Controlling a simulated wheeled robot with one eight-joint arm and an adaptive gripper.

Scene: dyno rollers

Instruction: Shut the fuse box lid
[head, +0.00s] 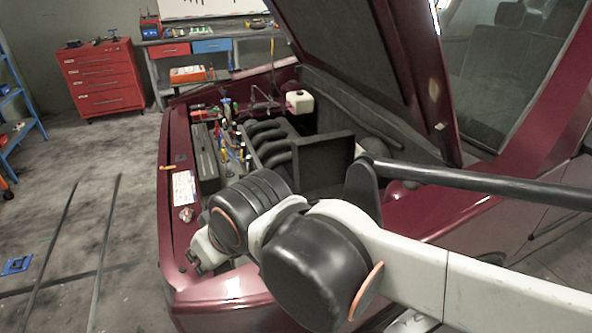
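A dark, flat panel (322,160) stands upright in the engine bay of the maroon car, right of the ribbed black intake pipes. It looks like the raised fuse box lid, though I cannot be sure. The box below it is largely hidden behind my arm. My arm reaches in from the right across the front of the car, and its wrist end is over the front left of the bay. My gripper's fingers do not show, so I cannot see whether they touch anything.
The car's hood (345,45) is raised above the bay. Black intake pipes (268,142), a white reservoir (299,101) and several small coloured parts crowd the bay. A red tool cabinet (103,78) and a workbench stand behind. The floor at left is mostly open, with dark rails on it.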

